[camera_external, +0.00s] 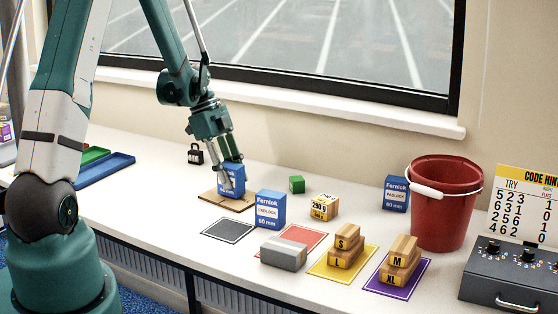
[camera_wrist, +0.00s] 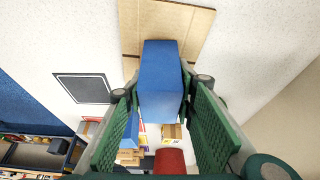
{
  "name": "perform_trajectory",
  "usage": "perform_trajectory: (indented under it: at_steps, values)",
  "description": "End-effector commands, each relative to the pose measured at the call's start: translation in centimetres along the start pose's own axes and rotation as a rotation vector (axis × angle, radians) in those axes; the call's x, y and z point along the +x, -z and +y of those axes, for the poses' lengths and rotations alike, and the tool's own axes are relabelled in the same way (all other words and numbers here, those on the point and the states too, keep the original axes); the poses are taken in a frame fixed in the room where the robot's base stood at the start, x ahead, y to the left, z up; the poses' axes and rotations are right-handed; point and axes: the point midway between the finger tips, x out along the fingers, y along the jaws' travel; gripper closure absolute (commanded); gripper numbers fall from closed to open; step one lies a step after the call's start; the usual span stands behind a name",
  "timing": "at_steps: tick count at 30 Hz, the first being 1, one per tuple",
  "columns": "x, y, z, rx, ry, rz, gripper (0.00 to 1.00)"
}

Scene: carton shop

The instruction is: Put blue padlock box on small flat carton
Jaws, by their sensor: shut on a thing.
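My gripper (camera_external: 230,168) is shut on a blue padlock box (camera_external: 237,183), with a finger on each side of it. The held box looks upright and is over the small flat carton (camera_external: 212,198), a thin brown square lying on the table. I cannot tell whether the box's bottom touches the carton. In the wrist view the blue box (camera_wrist: 161,70) sits between the green finger pads, with the carton (camera_wrist: 140,18) beyond it. Two similar blue Fernlok padlock boxes stand apart, one near the middle (camera_external: 270,209) and one by the bucket (camera_external: 396,193).
A dark mat (camera_external: 229,230) lies just in front of the carton. A grey box (camera_external: 283,253), small lettered cartons on mats, a red bucket (camera_external: 445,205) and a code box (camera_external: 515,272) stand farther right.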

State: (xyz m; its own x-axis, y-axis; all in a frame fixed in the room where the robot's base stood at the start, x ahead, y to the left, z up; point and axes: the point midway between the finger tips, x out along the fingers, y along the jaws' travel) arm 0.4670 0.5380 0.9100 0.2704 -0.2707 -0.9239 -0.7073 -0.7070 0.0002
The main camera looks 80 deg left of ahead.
Motion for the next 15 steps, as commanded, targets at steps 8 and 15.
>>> perform_trajectory:
  at_steps: [8,15]
  values:
    - [0.36,-0.14,0.02,0.0,0.0,0.0,0.87]
    - [0.67,-0.27,0.02,0.0,0.0,0.0,0.87]
